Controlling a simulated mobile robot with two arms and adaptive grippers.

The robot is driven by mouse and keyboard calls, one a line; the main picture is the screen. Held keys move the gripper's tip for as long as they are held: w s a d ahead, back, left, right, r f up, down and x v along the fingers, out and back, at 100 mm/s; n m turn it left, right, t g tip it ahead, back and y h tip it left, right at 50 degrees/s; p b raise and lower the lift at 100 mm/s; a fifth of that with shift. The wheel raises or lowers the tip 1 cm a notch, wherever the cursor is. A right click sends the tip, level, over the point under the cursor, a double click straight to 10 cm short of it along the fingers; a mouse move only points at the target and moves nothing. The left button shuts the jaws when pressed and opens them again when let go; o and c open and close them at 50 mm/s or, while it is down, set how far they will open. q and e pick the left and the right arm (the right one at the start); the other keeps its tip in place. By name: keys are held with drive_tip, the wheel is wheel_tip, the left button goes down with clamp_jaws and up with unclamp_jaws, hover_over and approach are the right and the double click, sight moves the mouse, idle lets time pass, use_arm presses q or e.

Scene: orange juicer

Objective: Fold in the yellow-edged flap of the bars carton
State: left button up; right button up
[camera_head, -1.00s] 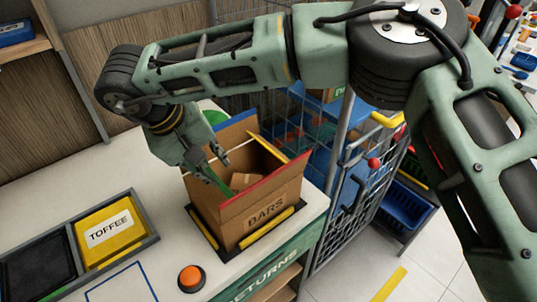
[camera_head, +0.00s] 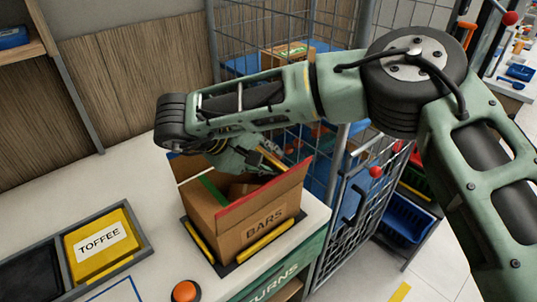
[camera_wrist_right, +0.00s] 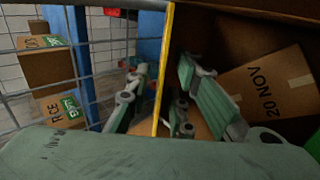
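The cardboard bars carton (camera_head: 265,222) stands open on the counter, a smaller box inside it. Its yellow-edged flap (camera_head: 271,158) is at the far right side, partly hidden by my right arm. In the wrist view the yellow edge (camera_wrist_right: 165,60) runs upright through the middle. My right gripper (camera_wrist_right: 165,100) is open, with fingers on both sides of that edge, one outside the carton and one inside. I cannot tell whether either finger touches the flap. The red-edged flap (camera_head: 264,186) stands up at the front; a green edge (camera_head: 212,187) shows at the left. My left gripper is not in view.
A tray with a yellow toffee box (camera_head: 102,245) lies to the left, and an orange button (camera_head: 185,291) in front. A wire cage (camera_head: 345,205) with boxes stands close behind and right of the carton.

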drive_tip(key=shift+f, duration=0.1)
drive_tip(key=shift+c, duration=0.5)
clamp_jaws()
drive_tip(key=shift+s+a+f+t+h+b, duration=0.1)
drive_tip(key=shift+f+t+h+b, duration=0.1)
drive_tip(key=shift+t+h+b, duration=0.3)
drive_tip(key=shift+s+a+f+t+h+b, duration=0.1)
drive_tip(key=shift+f+t+h+b, duration=0.1)
drive_tip(key=shift+t+h, duration=0.35)
drive_tip(key=shift+o, duration=0.5)
unclamp_jaws()
